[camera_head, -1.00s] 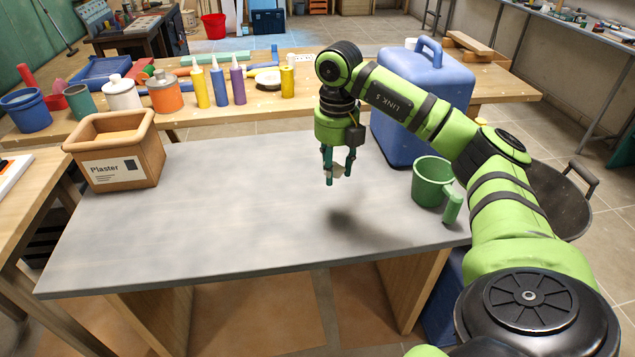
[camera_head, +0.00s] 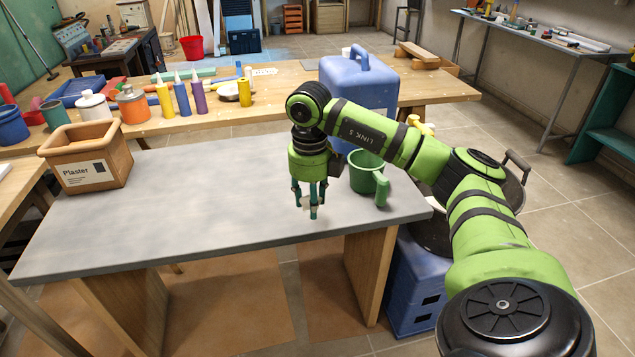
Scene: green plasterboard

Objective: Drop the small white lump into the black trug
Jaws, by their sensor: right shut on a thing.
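My right gripper (camera_head: 311,206) hangs pointing down above the front right part of the grey bench top. It is shut on the small white lump (camera_head: 308,205), which shows only as a pale bit between the fingers. The black trug (camera_head: 514,187) stands off the bench's right end, to the right of the gripper. My right arm crosses in front of it and hides much of it. My left gripper is not in view.
A plaster box (camera_head: 88,160) is at the bench's left end. A blue crate (camera_head: 412,285) is below the trug.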

